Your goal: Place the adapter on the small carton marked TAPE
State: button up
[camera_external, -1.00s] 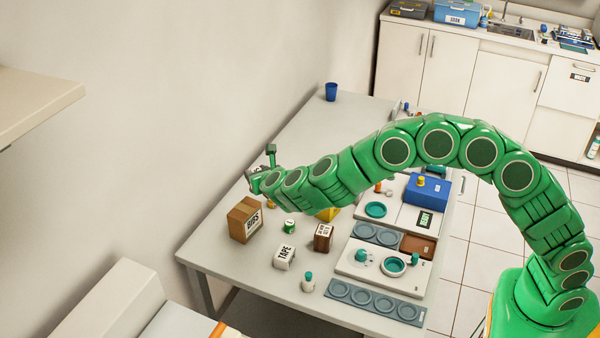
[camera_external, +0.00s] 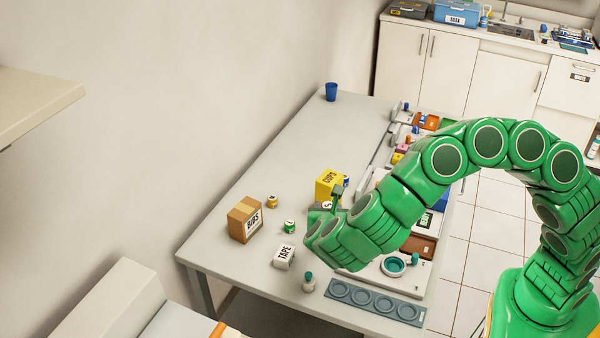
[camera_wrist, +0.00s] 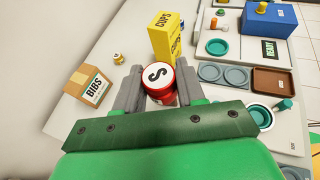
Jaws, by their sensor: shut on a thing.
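My gripper (camera_wrist: 158,92) is shut on a red round piece with a white top marked S (camera_wrist: 159,76). I take it to be the adapter, but no label confirms this. In the external view my gripper (camera_external: 330,205) is above the table, in front of the yellow carton, and the white S top (camera_external: 326,205) shows beside it. The small white carton marked TAPE (camera_external: 284,257) stands on the table, below and left of my gripper in the picture. Its top looks bare. The wrist view does not show this carton.
A brown BIBS carton (camera_external: 245,219), a green jar (camera_external: 289,226) and a yellow jar (camera_external: 271,201) stand left of my gripper. The yellow carton (camera_wrist: 165,36) is just beyond it. A teal-capped bottle (camera_external: 309,282) stands near the TAPE carton.

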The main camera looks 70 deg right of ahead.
jog(key=s, duration=0.2)
send_over(284, 253)
jog(key=f, duration=0.8)
jog(key=s+f, duration=0.1)
jog(key=f, duration=0.4)
jog(key=shift+d, duration=0.1)
jog(key=shift+w+f, duration=0.5)
jog(key=shift+f, duration=1.55)
jog(key=shift+f, duration=0.15)
jog(key=o, duration=1.1)
jog(key=shift+c, duration=0.2)
